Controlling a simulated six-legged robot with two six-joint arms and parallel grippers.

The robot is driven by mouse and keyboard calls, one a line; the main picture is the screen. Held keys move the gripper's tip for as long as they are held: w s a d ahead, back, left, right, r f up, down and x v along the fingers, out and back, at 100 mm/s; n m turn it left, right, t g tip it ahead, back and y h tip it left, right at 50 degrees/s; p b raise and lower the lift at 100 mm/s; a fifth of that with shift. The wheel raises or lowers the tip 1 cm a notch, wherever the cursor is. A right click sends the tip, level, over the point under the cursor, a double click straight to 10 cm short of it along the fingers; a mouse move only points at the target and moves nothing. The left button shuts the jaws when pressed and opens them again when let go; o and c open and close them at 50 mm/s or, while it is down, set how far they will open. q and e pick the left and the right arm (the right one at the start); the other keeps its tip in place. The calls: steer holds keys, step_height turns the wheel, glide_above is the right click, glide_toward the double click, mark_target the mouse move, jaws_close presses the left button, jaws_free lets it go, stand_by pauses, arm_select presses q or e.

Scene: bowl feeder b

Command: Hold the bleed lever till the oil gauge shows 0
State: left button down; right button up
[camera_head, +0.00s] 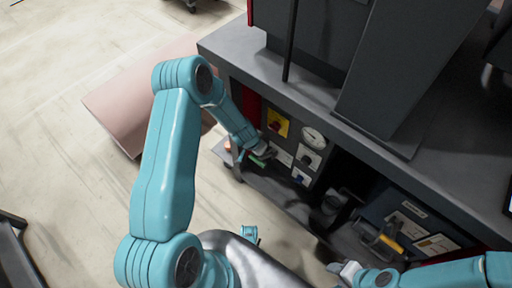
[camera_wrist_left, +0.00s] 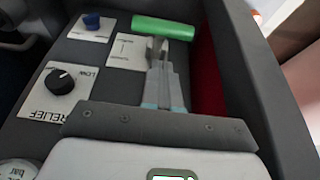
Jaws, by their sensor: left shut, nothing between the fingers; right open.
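The bleed lever appears to be the green handle (camera_wrist_left: 163,28), lying across the panel's end in the left wrist view; it also shows in the head view (camera_head: 257,161). My left gripper (camera_wrist_left: 157,47) is shut and empty, its fingertips right beside the handle; I cannot tell whether they touch it. A round white gauge (camera_head: 314,137) sits on the panel in the head view; its reading is too small to tell. In the left wrist view only an edge of a dial marked bar (camera_wrist_left: 18,170) shows. My right gripper (camera_head: 346,270) is open, low at the bottom.
The panel also bears a black RELIEF knob (camera_wrist_left: 62,80), a blue knob (camera_wrist_left: 91,20) and a yellow plate with a red switch (camera_head: 278,122). A dark bench (camera_head: 232,58) overhangs the panel.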

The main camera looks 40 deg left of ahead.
mark_target(257, 159)
arm_select(q)
steer(key=shift+s+a+f+b, duration=0.1)
steer(key=shift+s+f+b, duration=0.15)
steer(key=shift+f, duration=0.25)
steer(key=shift+s+d+f+b, duration=0.1)
steer(key=shift+s+f+b, duration=0.1)
steer(key=shift+f+b, duration=0.2)
steer(key=shift+s+a+f+b, duration=0.1)
steer(key=shift+s+f+b, duration=0.15)
steer(key=shift+f, duration=0.3)
arm_select(e)
step_height(257, 159, down, 3)
steer(key=shift+f, duration=0.1)
arm_select(q)
steer(key=shift+s+f, duration=0.25)
steer(key=shift+s, duration=0.05)
arm_select(e)
steer(key=shift+s, duration=0.25)
